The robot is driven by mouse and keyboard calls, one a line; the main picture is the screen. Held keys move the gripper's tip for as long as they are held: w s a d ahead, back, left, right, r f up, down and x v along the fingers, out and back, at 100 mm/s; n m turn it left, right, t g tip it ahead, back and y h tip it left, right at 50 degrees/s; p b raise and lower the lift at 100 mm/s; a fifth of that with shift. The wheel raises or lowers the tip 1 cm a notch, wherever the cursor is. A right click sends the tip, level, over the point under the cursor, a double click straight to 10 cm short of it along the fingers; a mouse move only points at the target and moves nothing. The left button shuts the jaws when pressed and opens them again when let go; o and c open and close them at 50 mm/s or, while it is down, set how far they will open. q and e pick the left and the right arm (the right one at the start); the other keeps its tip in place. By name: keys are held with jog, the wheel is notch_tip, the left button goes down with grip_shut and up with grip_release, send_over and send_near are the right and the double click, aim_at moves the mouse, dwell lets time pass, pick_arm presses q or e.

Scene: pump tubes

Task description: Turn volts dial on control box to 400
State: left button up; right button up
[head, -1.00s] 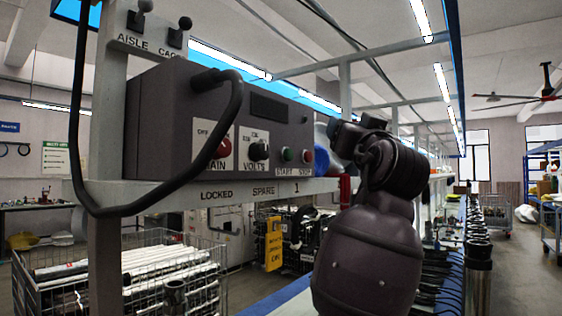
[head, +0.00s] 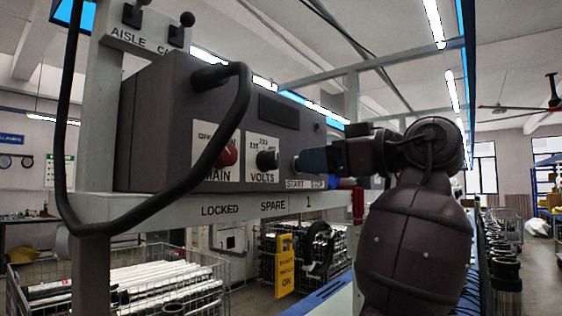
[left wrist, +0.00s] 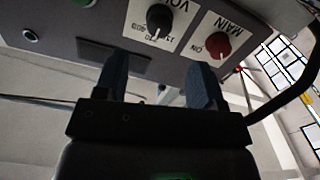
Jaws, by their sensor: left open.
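The control box (head: 150,125) is a dark grey case on a pale shelf, with its panel facing right. Its black VOLTS dial (head: 268,160) sits on a white label right of the red MAIN knob (head: 229,154). The dial also shows in the left wrist view (left wrist: 160,18), upside down, with a 400 mark legible beside it; its exact setting is unclear. My left gripper (head: 303,162) has blue fingers just right of the dial, apart from it. In the left wrist view the gripper (left wrist: 158,82) is open and empty, its fingers straddling below the dial. My right gripper is out of view.
A thick black cable (head: 240,110) loops from the box across its front left. A yellow tag (head: 285,265) hangs below the shelf.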

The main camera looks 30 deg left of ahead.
aim_at(276, 162)
pick_arm(q)
jog(key=a, duration=0.3)
jog(key=w+a, duration=0.1)
jog(key=a, duration=0.4)
jog(key=shift+w+a, duration=0.15)
jog(key=shift+a, duration=0.25)
